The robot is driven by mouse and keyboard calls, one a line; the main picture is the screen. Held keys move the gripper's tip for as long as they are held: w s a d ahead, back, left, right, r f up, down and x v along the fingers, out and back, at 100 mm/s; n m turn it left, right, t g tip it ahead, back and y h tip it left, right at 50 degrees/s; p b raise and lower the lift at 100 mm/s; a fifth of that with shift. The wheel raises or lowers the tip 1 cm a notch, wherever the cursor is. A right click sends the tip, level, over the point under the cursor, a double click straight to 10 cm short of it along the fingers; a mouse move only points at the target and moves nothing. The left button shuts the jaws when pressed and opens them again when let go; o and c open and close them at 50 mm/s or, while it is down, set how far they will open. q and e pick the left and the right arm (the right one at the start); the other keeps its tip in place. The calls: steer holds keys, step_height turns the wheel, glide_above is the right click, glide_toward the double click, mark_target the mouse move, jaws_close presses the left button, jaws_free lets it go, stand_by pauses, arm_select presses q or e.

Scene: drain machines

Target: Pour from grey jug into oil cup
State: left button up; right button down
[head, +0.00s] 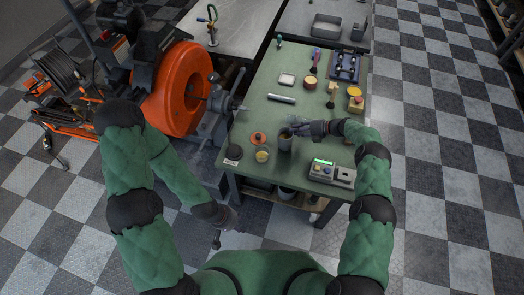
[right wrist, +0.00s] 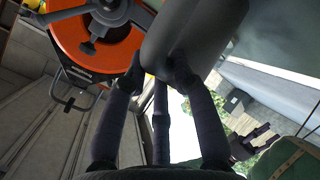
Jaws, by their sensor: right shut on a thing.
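The grey jug (head: 285,142) is near the front edge of the green workbench. It looks about upright; whether its base touches the bench is unclear. My right gripper (head: 299,128) is shut on the jug's upper part from the right. In the right wrist view the fingers close on the jug's grey side (right wrist: 190,35). A small cup with yellowish contents (head: 262,156), which looks like the oil cup, stands just left of the jug. My left gripper (head: 216,238) hangs low, off the bench's front left; its fingers are too small to judge.
The green bench (head: 258,118) also holds an orange-red disc (head: 258,138), a dark round piece (head: 233,153), a metal bar (head: 281,98) and a grey control box (head: 331,173) at the front right. An orange drum machine (head: 180,95) stands left of the bench.

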steer(key=shift+s+a+r+n+t+h, duration=0.25)
steer(key=shift+s+a+r+n+h, duration=0.3)
steer(key=shift+a+h, duration=0.5)
steer(key=shift+s+a+r+n+t+h, duration=0.35)
steer(key=shift+s+a+h, duration=0.35)
steer(key=shift+a, duration=0.5)
steer(key=shift+s+a+r+n+t+h, duration=0.2)
steer(key=shift+s+a+r+n+h, duration=0.3)
steer(key=shift+a+h, duration=0.55)
steer(key=shift+s+a+r+h, duration=0.2)
steer(key=shift+a+r+h, duration=0.1)
steer(key=shift+a+r, duration=0.25)
steer(key=shift+r+t, duration=0.25)
steer(key=shift+t, duration=0.05)
steer(key=shift+s+a+n+h, duration=0.1)
steer(key=shift+a+n+h, duration=0.05)
steer(key=shift+n+h, duration=0.15)
steer(key=shift+s+a+f, duration=0.1)
steer(key=shift+a+f, duration=0.05)
steer(key=shift+a+f+t+h, duration=0.15)
steer(key=shift+t+h, duration=0.15)
steer(key=shift+h, duration=0.2)
steer(key=shift+s+a+n+t+h, duration=0.25)
steer(key=shift+a+n+t+h, duration=0.05)
steer(key=shift+n+h, duration=0.1)
